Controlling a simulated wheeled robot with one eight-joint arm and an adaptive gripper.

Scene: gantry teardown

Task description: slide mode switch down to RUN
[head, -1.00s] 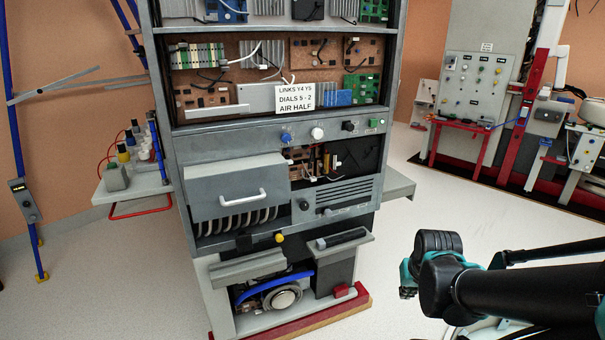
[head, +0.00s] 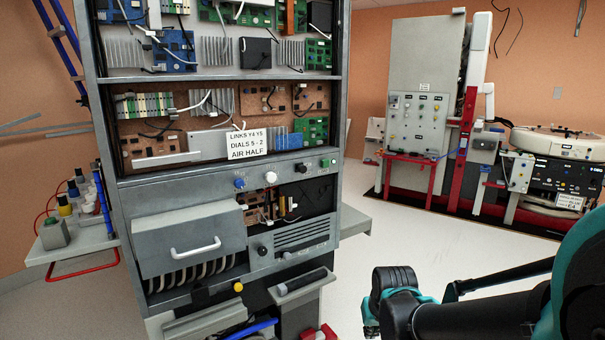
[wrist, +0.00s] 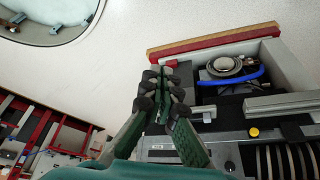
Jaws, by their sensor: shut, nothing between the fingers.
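I cannot make out a mode switch or a RUN mark in either view. A grey control panel (head: 419,117) with several small knobs and buttons stands on the machine at the back right.
The grey cabinet (head: 229,184) with open circuit-board bays fills the left half. A side shelf (head: 355,220) juts from its right. Red stands (head: 410,160) and a round white-topped unit (head: 555,143) are at the back right. Pale floor (head: 440,238) between is clear.

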